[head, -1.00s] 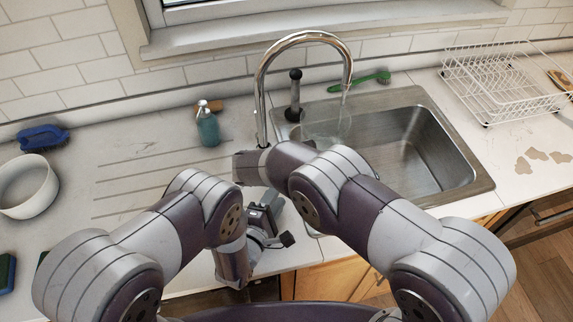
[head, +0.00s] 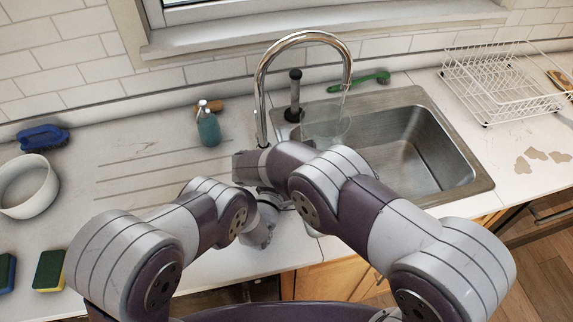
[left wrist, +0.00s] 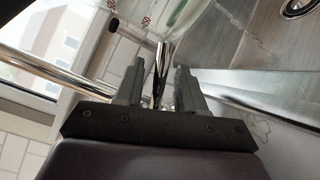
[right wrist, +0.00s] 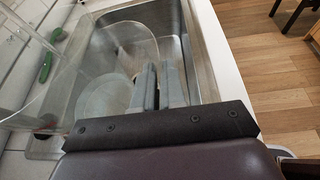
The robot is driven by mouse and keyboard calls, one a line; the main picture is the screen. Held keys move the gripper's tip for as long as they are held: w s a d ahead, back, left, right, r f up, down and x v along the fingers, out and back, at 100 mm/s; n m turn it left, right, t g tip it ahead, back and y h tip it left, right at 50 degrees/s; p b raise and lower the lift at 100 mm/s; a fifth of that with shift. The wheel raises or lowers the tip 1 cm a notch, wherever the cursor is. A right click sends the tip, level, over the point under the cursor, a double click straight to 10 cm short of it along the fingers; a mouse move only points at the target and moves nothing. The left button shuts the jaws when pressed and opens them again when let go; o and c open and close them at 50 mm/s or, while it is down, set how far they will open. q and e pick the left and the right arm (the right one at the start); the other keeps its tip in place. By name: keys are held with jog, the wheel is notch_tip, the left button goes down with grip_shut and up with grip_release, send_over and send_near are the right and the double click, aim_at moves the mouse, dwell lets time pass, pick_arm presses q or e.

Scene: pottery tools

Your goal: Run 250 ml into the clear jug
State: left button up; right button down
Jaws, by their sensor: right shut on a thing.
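The clear jug (head: 325,125) is in the sink under the end of the chrome tap (head: 303,38). Its see-through wall fills the left of the right wrist view (right wrist: 85,90), and red marks show on it in the left wrist view (left wrist: 180,14). My right gripper (right wrist: 158,68) is shut on the jug; the exact contact is hard to see through the clear wall. My left gripper (left wrist: 157,66) is open, with a thin chrome piece between and beyond its fingers, apparently tap hardware. I cannot tell the water level.
The steel sink (head: 425,150) surrounds the jug. A teal soap bottle (head: 208,130) stands left of the tap, and a green brush (head: 360,81) lies behind the sink. A white rack (head: 505,85) is at right. A white bowl (head: 28,205) and sponges (head: 48,270) are at left.

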pick_arm(q)
jog(key=shift+c, duration=0.3)
grip_shut()
jog(key=n, duration=0.1)
jog(key=r+n+t, duration=0.1)
jog(key=shift+s+a+n+t, duration=0.1)
jog(key=shift+a+n+t, duration=0.2)
jog(key=shift+n, duration=0.1)
jog(key=shift+o, duration=0.3)
grip_release()
